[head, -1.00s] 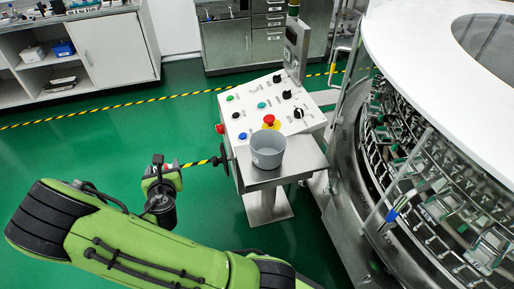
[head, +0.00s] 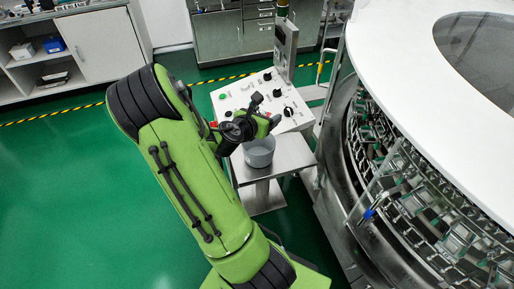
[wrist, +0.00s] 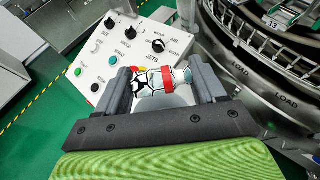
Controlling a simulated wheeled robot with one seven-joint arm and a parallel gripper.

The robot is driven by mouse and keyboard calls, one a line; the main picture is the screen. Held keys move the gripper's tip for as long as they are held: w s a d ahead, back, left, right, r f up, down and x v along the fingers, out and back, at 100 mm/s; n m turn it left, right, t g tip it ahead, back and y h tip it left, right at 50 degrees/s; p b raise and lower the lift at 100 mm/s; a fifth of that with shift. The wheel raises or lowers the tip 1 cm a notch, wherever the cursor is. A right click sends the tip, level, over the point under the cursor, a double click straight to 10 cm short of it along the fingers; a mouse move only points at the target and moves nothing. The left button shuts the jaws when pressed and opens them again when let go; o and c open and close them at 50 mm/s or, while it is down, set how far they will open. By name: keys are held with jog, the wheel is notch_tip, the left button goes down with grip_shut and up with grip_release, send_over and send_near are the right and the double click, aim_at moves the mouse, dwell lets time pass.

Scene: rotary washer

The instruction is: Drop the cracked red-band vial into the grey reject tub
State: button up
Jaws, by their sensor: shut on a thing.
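The vial (wrist: 182,78) is clear with dark crack-like lines and a red band (wrist: 167,76). It lies crosswise between the fingers of my gripper (wrist: 163,82) in the wrist view, and the gripper is shut on it. In the head view my gripper (head: 262,118) is over the back part of the grey tub (head: 260,156), and the vial is hard to make out there. The tub stands on a steel shelf. In the wrist view the tub (wrist: 165,101) shows behind the vial, partly hidden by it and by the gripper.
The white control panel (head: 240,101) with knobs and buttons stands just behind the tub. The steel shelf (head: 295,158) has bare room right of the tub. The rotary washer (head: 400,60) with its rack fills the right side. Green floor lies open at left.

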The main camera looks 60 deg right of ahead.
notch_tip(320, 180, down, 6)
jog(key=b, duration=0.7)
jog(key=shift+s, duration=0.1)
jog(key=o, duration=1.2)
jog(key=shift+c, duration=0.2)
jog(key=shift+a, duration=0.1)
jog(key=b+v, duration=0.3)
jog(key=v, duration=1.2)
jog(key=shift+a, duration=0.3)
